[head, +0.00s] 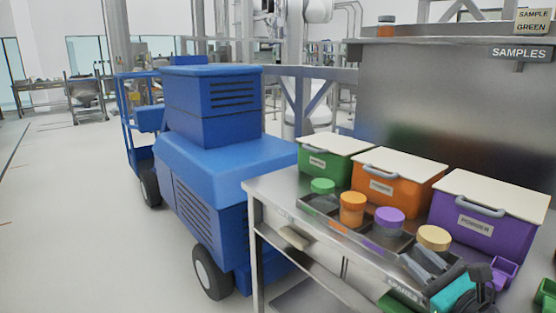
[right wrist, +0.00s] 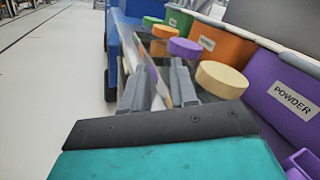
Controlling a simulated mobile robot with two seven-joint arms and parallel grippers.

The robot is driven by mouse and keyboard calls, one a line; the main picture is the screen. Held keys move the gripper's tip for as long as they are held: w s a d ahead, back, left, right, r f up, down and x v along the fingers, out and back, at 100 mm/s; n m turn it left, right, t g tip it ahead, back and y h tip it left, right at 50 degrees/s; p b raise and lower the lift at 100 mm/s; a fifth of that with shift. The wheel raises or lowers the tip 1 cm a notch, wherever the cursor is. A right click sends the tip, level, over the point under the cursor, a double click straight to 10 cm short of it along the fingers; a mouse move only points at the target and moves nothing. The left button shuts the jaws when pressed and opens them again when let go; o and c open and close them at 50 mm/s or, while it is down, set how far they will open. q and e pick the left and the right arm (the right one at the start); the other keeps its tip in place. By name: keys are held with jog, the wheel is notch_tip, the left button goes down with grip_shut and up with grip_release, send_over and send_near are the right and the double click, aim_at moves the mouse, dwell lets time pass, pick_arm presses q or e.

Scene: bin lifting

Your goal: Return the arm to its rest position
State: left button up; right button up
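My right gripper (head: 413,254) is at the lower right of the head view, over the near part of the steel bench, in front of the jar with the yellow lid (head: 433,238). In the right wrist view its two grey fingers (right wrist: 160,78) are apart with nothing held between them. The yellow-lidded jar (right wrist: 221,80) shows just right of the fingers; whether they touch it I cannot tell. The teal and black wrist shows behind the fingers. My left arm and left gripper are not in view.
Jars with green (head: 322,186), orange (head: 352,201) and purple (head: 389,216) lids stand along the bench (head: 275,191). Behind them are lidded green (head: 325,164), orange (head: 385,190) and purple (head: 470,231) bins. A blue vehicle (head: 220,165) stands left of the bench. The floor farther left is clear.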

pick_arm(q)
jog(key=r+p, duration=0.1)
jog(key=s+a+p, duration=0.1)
jog(key=p, duration=0.1)
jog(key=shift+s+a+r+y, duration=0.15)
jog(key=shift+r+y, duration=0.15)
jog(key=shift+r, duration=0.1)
pick_arm(e)
jog(key=s+a+f+n+g+h, duration=0.2)
jog(key=s+a+f+n+g, duration=0.1)
jog(key=s+f+n, duration=0.7)
jog(key=s+a+f+n+g+h, duration=0.2)
jog(key=s+a+f+n, duration=0.4)
jog(key=s+f+n, duration=0.5)
jog(key=s+n+g, duration=0.1)
jog(key=n, duration=0.7)
jog(key=shift+a+n+g, duration=0.2)
jog(key=shift+n+g, duration=0.1)
pick_arm(q)
jog(key=shift+p, duration=0.3)
pick_arm(e)
jog(key=shift+r, duration=0.1)
